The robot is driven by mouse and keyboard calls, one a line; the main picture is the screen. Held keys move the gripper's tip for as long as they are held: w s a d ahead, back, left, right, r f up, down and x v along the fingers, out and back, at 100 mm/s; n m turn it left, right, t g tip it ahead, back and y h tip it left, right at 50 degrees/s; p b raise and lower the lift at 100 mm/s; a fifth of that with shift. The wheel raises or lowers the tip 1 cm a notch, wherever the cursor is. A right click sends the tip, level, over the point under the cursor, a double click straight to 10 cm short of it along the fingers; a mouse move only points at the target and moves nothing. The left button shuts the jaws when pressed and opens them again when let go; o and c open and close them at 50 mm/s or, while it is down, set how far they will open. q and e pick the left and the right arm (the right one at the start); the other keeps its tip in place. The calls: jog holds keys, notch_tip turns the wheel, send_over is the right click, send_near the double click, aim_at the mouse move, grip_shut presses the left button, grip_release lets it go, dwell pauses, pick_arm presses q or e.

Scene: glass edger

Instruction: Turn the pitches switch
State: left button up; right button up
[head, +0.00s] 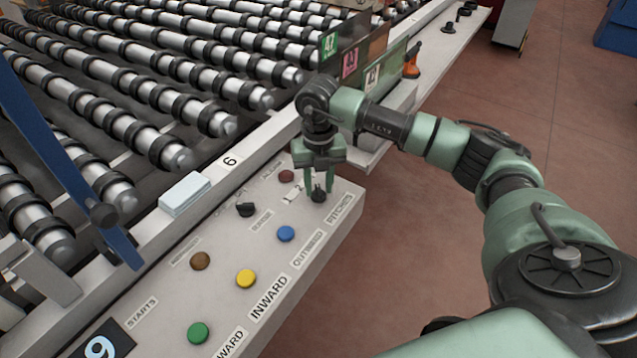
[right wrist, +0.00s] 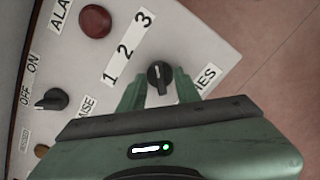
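The pitches switch (head: 318,194) is a black rotary knob on the light grey control panel (head: 222,268), beside the label reading PITCHES. In the right wrist view the knob (right wrist: 159,77) has a pale pointer line, next to the printed 1 2 3 scale (right wrist: 128,48). My right gripper (head: 320,190) is right above the knob, pointing down. In the right wrist view its two green fingers (right wrist: 159,88) stand apart on either side of the knob, with gaps visible between finger and knob. My left gripper is not in view.
Another black knob (head: 245,209) with OFF/ON marking and a red button (head: 286,176) are close by. Blue (head: 286,233), yellow (head: 245,278), brown (head: 200,260) and green (head: 198,333) buttons line the panel. The roller conveyor (head: 150,80) lies behind; open floor (head: 410,270) is to the right.

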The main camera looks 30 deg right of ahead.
aim_at(319, 189)
notch_tip(319, 189, up, 8)
jog(key=shift+f+b, duration=0.1)
jog(key=shift+b, duration=0.3)
dwell(0.5)
